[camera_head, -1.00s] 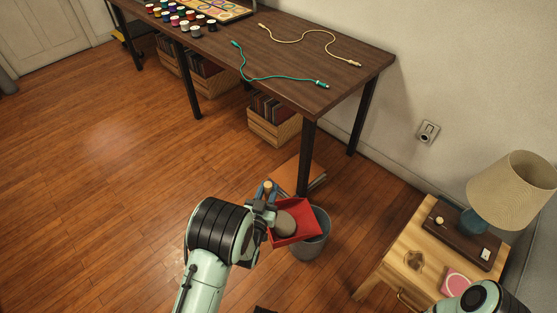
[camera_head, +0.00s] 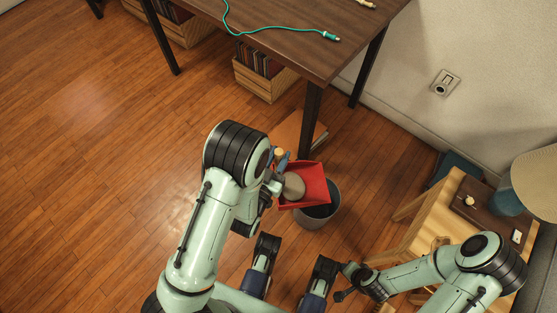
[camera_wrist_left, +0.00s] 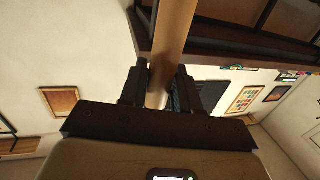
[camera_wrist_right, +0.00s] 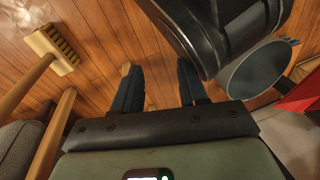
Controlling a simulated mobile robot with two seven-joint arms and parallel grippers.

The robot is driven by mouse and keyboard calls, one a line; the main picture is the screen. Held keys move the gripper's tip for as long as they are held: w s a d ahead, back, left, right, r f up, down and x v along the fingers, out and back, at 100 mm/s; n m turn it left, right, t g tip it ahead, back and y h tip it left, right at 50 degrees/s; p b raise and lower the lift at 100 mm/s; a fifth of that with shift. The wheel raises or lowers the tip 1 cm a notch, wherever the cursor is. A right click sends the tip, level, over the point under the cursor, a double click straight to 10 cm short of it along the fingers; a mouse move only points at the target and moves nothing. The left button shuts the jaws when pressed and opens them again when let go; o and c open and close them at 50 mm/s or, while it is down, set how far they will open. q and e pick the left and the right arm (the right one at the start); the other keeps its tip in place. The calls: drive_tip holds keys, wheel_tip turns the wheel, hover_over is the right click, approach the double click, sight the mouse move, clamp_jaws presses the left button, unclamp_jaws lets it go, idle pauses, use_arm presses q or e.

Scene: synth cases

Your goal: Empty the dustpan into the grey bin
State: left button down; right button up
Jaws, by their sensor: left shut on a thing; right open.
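The red dustpan (camera_head: 316,178) is above the grey bin (camera_head: 331,213) and covers part of its opening. A rounded grey-brown heap (camera_head: 293,187) lies in the pan. My left gripper (camera_head: 279,170) is shut on the dustpan's wooden handle (camera_wrist_left: 176,35), which passes between its fingers in the left wrist view. My right gripper (camera_wrist_right: 160,88) is open and empty, low and in front of the bin in the head view. The right wrist view also shows the bin's round rim (camera_wrist_right: 258,70) and a red corner of the dustpan (camera_wrist_right: 302,93). The bin's bottom is hidden.
A dark table (camera_head: 300,50) stands behind the bin, one leg close by, with a teal cable (camera_head: 270,27) on it. A wooden nightstand (camera_head: 440,205) is at right. A brush (camera_wrist_right: 52,48) shows in the right wrist view. The floor at left is clear.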

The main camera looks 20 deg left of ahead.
use_arm(q)
drive_tip(key=shift+s+d+f, duration=0.15)
drive_tip(key=shift+s+f, duration=0.05)
drive_tip(key=shift+s, duration=0.45)
drive_tip(key=shift+s+d+r, duration=0.1)
drive_tip(key=shift+s, duration=0.1)
use_arm(e)
drive_tip(key=shift+w+r+t+p, duration=0.8)
drive_tip(key=shift+w+r+p, duration=0.4)
drive_tip(key=shift+w+r, duration=0.8)
use_arm(q)
drive_tip(key=w+d+m+g+y+p, duration=0.1)
drive_tip(key=w+d, duration=0.3)
drive_tip(key=d, duration=0.4)
drive_tip(key=w+d+f+m+g+p, duration=0.1)
drive_tip(key=w+d+m+g+p, duration=0.1)
drive_tip(key=w+d, duration=0.3)
drive_tip(key=w+d+f+m+g+y+p, duration=0.1)
drive_tip(key=w+d+m, duration=0.3)
drive_tip(key=d, duration=0.7)
drive_tip(key=shift+w+d+f+g+y+p, duration=0.2)
drive_tip(key=shift+w+g+y+p, duration=0.15)
drive_tip(key=shift+g, duration=0.25)
use_arm(e)
drive_tip(key=s+a+r+g+y, duration=0.1)
drive_tip(key=s+a+r+g, duration=0.1)
drive_tip(key=s+a+r, duration=0.2)
drive_tip(key=shift+s+a+r+n+g, duration=0.25)
drive_tip(key=shift+s+r+n, duration=0.2)
drive_tip(key=shift+s, duration=1.35)
